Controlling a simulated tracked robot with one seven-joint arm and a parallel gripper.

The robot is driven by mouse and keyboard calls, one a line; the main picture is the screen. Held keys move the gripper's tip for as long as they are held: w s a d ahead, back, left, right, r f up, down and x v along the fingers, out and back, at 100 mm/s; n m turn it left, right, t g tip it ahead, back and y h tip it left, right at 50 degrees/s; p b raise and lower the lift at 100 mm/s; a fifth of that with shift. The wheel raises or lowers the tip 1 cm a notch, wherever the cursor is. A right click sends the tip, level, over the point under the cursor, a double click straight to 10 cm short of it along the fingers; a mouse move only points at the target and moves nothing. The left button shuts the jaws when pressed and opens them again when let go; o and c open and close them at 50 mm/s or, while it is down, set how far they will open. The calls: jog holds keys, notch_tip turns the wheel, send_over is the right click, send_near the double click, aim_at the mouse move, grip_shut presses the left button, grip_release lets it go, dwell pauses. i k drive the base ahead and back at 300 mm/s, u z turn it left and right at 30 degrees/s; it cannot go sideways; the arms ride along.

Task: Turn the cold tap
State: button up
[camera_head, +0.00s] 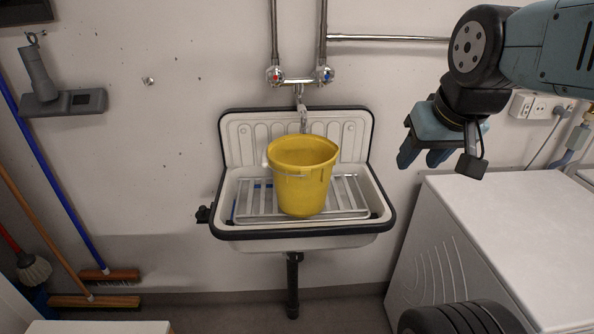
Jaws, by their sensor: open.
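The cold tap (324,75) has a chrome handle with a blue mark and sits on the wall above the sink, on the right of the mixer. The hot tap (275,75), with a red mark, is on the left. A chrome spout (301,110) hangs between them, and water shows no clear flow. My gripper (425,160) is open and empty. It is to the right of the cold tap and lower in the picture, apart from it, with its fingers pointing down.
A yellow bucket (300,180) stands on a rack in the white sink (245,235) below the spout. A white front-loader machine (490,230) stands at the right. A horizontal pipe (390,38) runs along the wall. Brooms (50,165) lean at the left.

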aim_at(325, 74)
jog(key=k, duration=0.5)
jog(key=z, duration=1.15)
jog(key=k, duration=1.1)
jog(key=u, duration=0.65)
jog(key=i, duration=1)
